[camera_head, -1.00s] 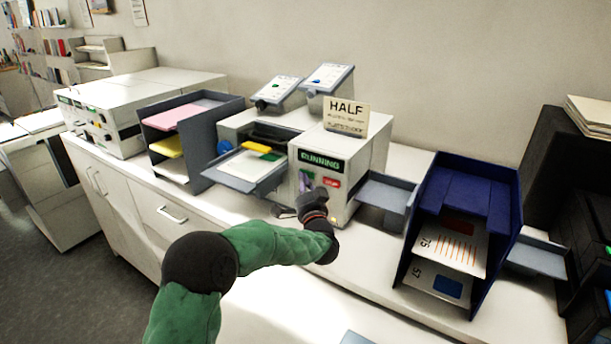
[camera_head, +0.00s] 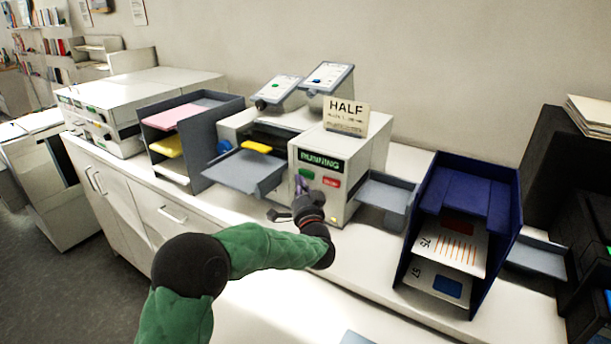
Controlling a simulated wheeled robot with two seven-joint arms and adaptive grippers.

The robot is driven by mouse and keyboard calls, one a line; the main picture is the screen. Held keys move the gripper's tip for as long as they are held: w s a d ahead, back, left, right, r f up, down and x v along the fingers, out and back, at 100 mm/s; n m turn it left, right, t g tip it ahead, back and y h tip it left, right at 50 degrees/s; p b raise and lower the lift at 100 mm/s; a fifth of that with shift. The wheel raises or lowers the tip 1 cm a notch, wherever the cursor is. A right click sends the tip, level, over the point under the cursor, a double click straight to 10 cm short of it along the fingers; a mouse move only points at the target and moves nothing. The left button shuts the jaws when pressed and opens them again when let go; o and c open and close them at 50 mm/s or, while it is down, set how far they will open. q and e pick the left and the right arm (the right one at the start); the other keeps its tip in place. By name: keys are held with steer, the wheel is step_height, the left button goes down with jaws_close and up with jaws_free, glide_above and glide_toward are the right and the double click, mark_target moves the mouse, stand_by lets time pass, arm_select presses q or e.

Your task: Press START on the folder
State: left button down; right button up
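The folder (camera_head: 362,158) is a white machine with a HALF card (camera_head: 345,117) on top. Its dark display (camera_head: 321,163) reads RUNNING in green. Below the display are a green button (camera_head: 306,173), its label too small to read, and a red button (camera_head: 331,183). My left gripper (camera_head: 299,194) is in front of the panel, just below the green button and apparently apart from it. It holds nothing that I can see; its finger opening is unclear. My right gripper is not in view.
A grey output tray (camera_head: 387,192) sits right of the folder, beside a blue rack (camera_head: 467,190) with printed sheets. A dark shelf rack (camera_head: 215,130) with pink and yellow paper stands left. The white counter's front (camera_head: 380,275) is mostly clear.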

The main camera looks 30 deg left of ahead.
arm_select(q)
steer(key=shift+s+a, duration=0.2)
steer(key=shift+s, duration=2.25)
